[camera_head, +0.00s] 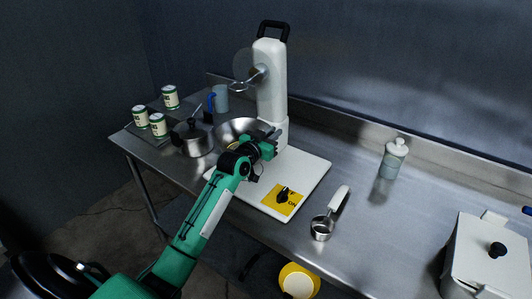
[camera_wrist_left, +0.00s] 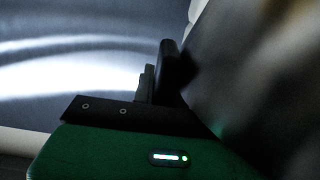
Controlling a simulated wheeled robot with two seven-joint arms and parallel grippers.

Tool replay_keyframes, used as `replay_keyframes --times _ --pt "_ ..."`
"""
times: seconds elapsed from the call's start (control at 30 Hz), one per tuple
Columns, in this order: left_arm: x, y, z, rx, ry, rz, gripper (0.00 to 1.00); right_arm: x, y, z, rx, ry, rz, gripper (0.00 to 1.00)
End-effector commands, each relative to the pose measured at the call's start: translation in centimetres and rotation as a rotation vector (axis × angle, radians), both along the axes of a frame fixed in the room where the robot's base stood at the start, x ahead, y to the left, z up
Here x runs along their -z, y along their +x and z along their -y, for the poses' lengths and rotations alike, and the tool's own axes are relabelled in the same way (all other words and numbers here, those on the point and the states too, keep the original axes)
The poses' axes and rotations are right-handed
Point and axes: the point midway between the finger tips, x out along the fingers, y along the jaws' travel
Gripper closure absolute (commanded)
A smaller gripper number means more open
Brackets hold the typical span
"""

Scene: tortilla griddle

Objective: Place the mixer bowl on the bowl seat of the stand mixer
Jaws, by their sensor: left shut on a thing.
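The metal mixer bowl (camera_head: 232,127) is at the left side of the white stand mixer (camera_head: 271,82), under its metal attachment. My left gripper (camera_head: 270,143) reaches the bowl's near right rim beside the mixer column and is shut on it. My forearm and gripper hide part of the bowl and the area below it. A bit of yellow shows under the bowl; I cannot tell whether the bowl touches the seat. The mixer's white base (camera_head: 310,172) carries a yellow plate with a black knob (camera_head: 283,194). The left wrist view shows the dark gripper fingers (camera_wrist_left: 162,76) against blurred grey surfaces.
A lidded pot (camera_head: 193,143), several cans (camera_head: 158,126) and a blue-grey mug (camera_head: 221,98) stand to the left. A measuring scoop (camera_head: 322,228), a bottle (camera_head: 392,160) and a white lidded box (camera_head: 487,253) are to the right. Steel counter between them is clear.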

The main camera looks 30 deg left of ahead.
Motion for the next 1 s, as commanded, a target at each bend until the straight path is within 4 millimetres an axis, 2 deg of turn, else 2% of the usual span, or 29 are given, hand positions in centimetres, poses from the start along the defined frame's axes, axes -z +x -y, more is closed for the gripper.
replay_keyframes --times 0.1,0.2,0.47,0.6,0.83,0.87,0.9,0.97,1.0 --pt "1.5 0.0 0.0 -0.001 0.002 0.001 1.0 -0.4 -1.9 -0.1 0.0 0.0 -0.024 0.51" --pt "2.4 0.0 0.0 0.0 0.003 0.002 1.0 -0.4 -2.5 -0.2 0.0 0.001 -0.031 0.51" --pt "5.7 0.0 0.0 -0.001 0.003 0.002 1.0 -0.9 -0.5 -0.4 -0.001 0.004 -0.007 0.51" --pt "6.0 0.0 0.0 -0.002 0.004 0.004 1.0 -0.9 0.0 -0.5 -0.002 0.005 0.0 0.51" --pt "6.2 0.0 0.0 -0.001 0.003 0.004 1.0 -0.7 -0.4 -0.4 -0.001 0.004 -0.006 0.51" --pt "6.3 0.0 0.0 -0.001 0.002 0.002 0.83 -0.7 -0.5 -0.4 -0.001 0.003 -0.007 0.51" --pt "6.2 0.0 0.0 -0.001 0.002 0.002 0.75 -0.8 -0.6 -0.3 -0.001 0.003 -0.008 0.51" --pt "6.3 0.0 0.0 -0.001 0.002 0.002 0.65 -0.8 -0.8 -0.3 -0.001 0.003 -0.01 0.51" --pt "6.2 0.0 0.0 -0.001 0.002 0.002 0.65 -0.7 -0.9 -0.2 -0.001 0.003 -0.011 0.51"
